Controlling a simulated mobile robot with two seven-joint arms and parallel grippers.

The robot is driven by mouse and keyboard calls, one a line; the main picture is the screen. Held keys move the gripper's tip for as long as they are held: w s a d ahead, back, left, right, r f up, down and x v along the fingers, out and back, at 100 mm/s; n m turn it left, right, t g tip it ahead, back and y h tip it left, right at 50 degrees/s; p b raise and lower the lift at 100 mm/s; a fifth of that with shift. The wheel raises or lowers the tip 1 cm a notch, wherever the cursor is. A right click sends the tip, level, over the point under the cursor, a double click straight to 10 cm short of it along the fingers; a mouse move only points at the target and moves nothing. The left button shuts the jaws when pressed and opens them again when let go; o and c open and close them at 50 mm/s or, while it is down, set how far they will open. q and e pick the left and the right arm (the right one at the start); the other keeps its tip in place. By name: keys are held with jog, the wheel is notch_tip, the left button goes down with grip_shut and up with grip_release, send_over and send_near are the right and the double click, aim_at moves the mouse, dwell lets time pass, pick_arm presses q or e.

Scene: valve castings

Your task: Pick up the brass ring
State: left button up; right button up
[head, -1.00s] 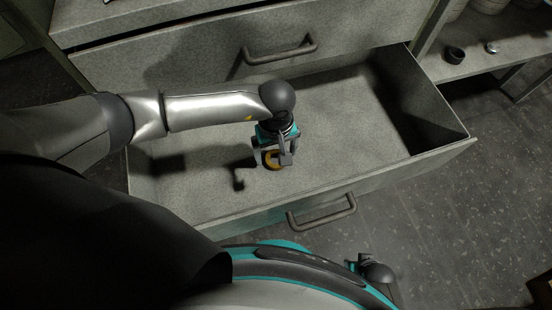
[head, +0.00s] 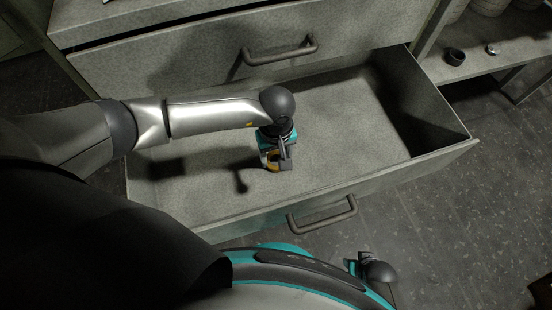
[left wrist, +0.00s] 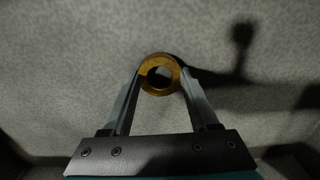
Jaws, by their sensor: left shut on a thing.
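The brass ring (left wrist: 147,82) shows in the left wrist view as a gold-brown ring with a dark hole, between the two fingertips of my left gripper (left wrist: 160,80). In the head view, my left gripper (head: 274,162) is inside the open drawer (head: 335,110), with a bit of the ring showing at its fingers and the rest hidden. The fingers are shut on the ring. I cannot tell whether the ring touches the drawer floor. No fingers of my right gripper can be made out.
The drawer's front wall with its handle (head: 322,213) stands on the near side, and a closed drawer with a handle (head: 280,50) is above and behind. The drawer floor to the right is clear. A shelf (head: 480,65) at the upper right holds a dark cup (head: 454,56) and a small shiny part (head: 492,49).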

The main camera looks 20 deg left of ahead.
pick_arm(q)
grip_shut()
jog(key=shift+r, duration=0.15)
